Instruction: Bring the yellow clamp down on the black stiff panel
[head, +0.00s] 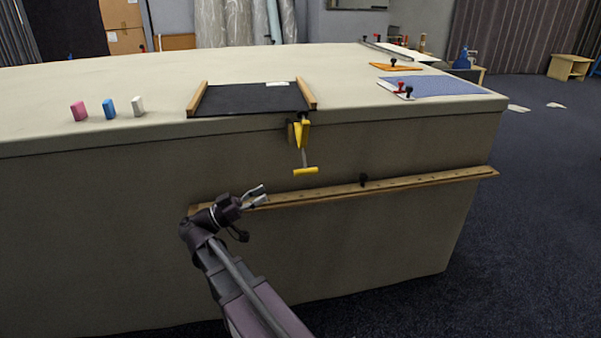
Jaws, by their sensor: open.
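The yellow clamp (302,134) hangs at the table's front edge, just below the right front corner of the black panel. Its screw points down to a yellow cross handle (306,171). The black stiff panel (250,98) lies flat on the table top between two wooden strips. I cannot tell whether the clamp's upper jaw touches the panel. My gripper (261,196) is open and empty, in front of the table's side, below and left of the clamp handle. Its fingers point right and are apart from the clamp.
A wooden rail (400,186) with a black knob runs along the table's front side, close to my gripper. A blue sheet (440,86) with red and black knobs lies at right.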

